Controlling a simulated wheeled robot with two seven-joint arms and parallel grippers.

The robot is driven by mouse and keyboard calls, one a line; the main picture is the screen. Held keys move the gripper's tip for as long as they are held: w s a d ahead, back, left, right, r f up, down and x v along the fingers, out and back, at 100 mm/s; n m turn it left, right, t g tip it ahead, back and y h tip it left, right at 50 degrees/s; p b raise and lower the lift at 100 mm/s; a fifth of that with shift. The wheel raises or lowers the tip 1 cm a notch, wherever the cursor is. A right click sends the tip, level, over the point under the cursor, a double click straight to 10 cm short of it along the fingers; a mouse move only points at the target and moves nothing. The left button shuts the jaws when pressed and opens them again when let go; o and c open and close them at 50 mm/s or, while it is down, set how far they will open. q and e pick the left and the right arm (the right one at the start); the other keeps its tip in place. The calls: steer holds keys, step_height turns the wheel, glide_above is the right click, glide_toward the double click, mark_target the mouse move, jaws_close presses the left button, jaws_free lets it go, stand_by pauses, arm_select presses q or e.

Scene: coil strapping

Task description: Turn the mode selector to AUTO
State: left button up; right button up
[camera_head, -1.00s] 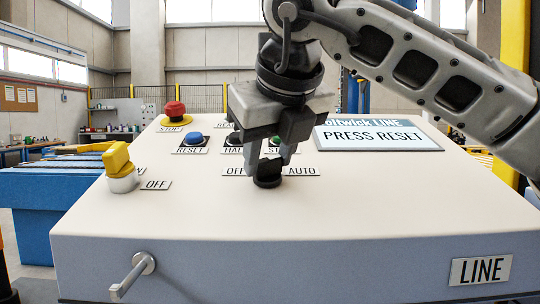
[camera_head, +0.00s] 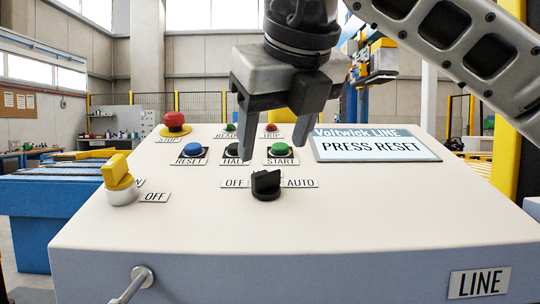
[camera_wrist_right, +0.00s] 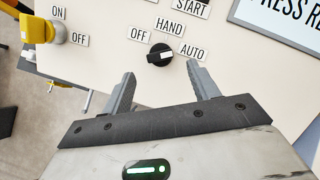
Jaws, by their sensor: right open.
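The mode selector is a black knob (camera_head: 266,185) on the sloped panel, between the OFF and AUTO labels; HAND is hidden in the head view. In the right wrist view the knob (camera_wrist_right: 160,55) shows whole, below the HAND label (camera_wrist_right: 170,26) and left of the AUTO label (camera_wrist_right: 192,52). A small pale mark on it appears toward its right, AUTO side; its exact setting is hard to tell. My right gripper (camera_head: 273,142) is open and empty, raised above the panel behind the knob. In the wrist view its fingertips (camera_wrist_right: 161,75) are apart from the knob. My left gripper is not in view.
Blue, black and green buttons (camera_head: 281,150) sit behind the knob, with a red emergency stop (camera_head: 175,124) farther left. The screen (camera_head: 375,145) reads PRESS RESET. The panel's front (camera_head: 330,220) is clear.

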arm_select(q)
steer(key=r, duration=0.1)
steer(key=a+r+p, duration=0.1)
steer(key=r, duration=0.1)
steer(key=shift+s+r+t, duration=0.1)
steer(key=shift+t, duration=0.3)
arm_select(e)
steer(key=v, duration=1)
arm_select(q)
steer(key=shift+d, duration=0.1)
arm_select(e)
steer(key=shift+s+r, duration=0.1)
steer(key=shift+r, duration=0.05)
